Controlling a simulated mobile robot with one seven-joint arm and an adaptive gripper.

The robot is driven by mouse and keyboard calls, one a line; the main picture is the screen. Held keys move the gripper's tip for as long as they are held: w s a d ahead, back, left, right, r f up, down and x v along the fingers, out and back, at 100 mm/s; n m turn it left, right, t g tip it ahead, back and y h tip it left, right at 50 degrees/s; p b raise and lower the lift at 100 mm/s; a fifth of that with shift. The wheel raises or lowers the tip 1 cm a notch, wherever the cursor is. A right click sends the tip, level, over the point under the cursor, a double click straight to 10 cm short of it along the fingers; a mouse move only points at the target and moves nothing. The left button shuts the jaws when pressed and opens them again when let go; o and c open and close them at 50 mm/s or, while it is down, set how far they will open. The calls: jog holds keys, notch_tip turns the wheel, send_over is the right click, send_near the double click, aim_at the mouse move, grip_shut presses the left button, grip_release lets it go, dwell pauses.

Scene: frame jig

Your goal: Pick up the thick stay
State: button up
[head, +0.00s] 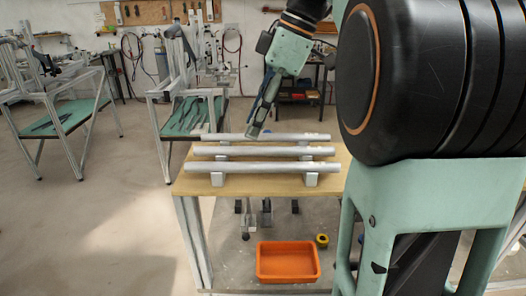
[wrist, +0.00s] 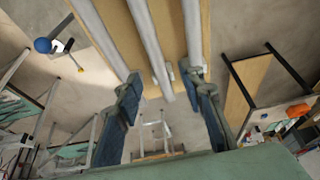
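Three pale grey round bars lie side by side on the wooden table (head: 202,187): a rear bar (head: 290,136), a middle bar (head: 264,151) and a front bar (head: 262,168). I cannot tell for sure which is the thick stay; the front bar looks widest but is also nearest the head camera. My gripper (head: 254,132) points down by the rear bar. In the wrist view my gripper (wrist: 160,76) has its two fingers wide apart, with nothing held. The bars run away from it there, the middle one (wrist: 148,40) lying between the fingers' lines.
Grey support blocks (head: 218,180) hold the bars above the table top. An orange bin (head: 288,280) and a yellow ring (head: 322,240) sit below the table's front edge. A metal-framed bench with a green shelf (head: 190,118) stands behind left. Floor at left is clear.

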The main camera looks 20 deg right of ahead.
aim_at(264, 151)
jog(key=shift+d+x, duration=0.2)
jog(key=shift+x, duration=1.2)
jog(key=shift+d+x, duration=0.25)
jog(key=shift+x, duration=1.15)
jog(key=shift+f, duration=0.15)
grip_shut()
